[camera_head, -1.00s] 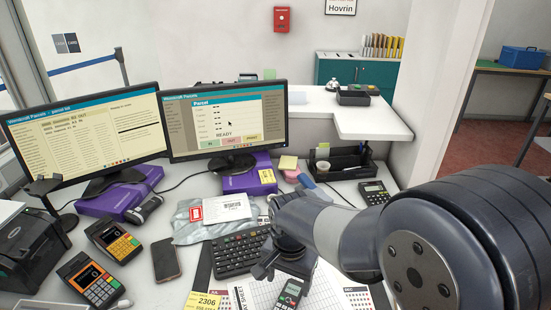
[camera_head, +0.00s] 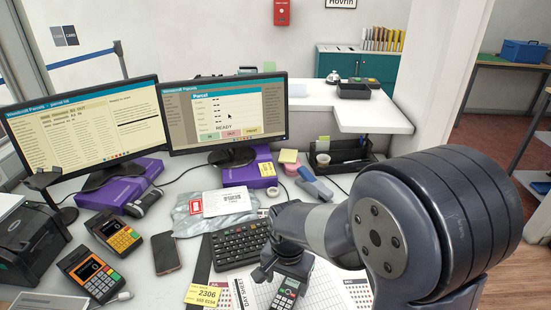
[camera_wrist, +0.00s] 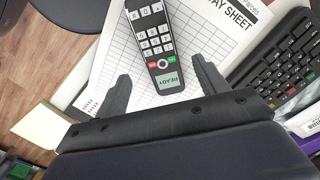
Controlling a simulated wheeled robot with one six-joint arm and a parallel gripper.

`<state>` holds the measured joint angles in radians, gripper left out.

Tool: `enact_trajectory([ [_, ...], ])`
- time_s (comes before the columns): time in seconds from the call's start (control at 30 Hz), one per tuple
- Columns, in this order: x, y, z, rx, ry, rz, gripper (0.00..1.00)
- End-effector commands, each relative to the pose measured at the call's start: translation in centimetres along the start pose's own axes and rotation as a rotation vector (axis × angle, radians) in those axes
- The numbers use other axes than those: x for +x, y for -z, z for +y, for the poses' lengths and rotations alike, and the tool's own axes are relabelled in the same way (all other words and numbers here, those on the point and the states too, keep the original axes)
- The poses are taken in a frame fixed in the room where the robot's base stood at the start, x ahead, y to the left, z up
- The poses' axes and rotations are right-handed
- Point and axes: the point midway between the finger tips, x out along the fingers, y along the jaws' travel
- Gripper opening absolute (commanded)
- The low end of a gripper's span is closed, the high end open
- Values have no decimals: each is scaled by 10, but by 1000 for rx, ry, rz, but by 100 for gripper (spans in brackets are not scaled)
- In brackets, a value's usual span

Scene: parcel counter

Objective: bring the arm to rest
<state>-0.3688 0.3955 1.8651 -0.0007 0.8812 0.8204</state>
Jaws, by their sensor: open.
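My gripper (camera_head: 268,262) hangs low over the front of the counter (camera_head: 190,255), below the keyboard. In the wrist view its two fingers (camera_wrist: 161,70) stand apart, with nothing pinched between them. A dark handheld keypad device (camera_head: 288,290) lies on the day sheet (camera_head: 256,292) close to the gripper. The wrist view shows the device (camera_wrist: 152,40) in line with the gap between the fingers, its small screen reading READY. The exact height of the fingers above it cannot be told. My arm reaches in from the right.
The keyboard (camera_head: 240,245) lies just behind the gripper. A grey parcel bag (camera_head: 215,222), a phone (camera_head: 165,252) and card terminals (camera_head: 115,233) lie to the left. Two monitors (camera_head: 225,115) stand behind. A black desk tray (camera_head: 345,158) sits near the arm.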

Motion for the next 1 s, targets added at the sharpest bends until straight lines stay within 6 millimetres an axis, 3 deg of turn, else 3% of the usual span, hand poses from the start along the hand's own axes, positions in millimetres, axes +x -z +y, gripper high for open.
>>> enact_trajectory([
  [0.1,-27,1,-1,0,4,4,68],
  [0.2,-41,4,1,-7,0,0,68],
  [0.67,-17,71,27,-213,-2,-3,68],
  [1.0,4,114,58,-364,-1,-3,68],
])
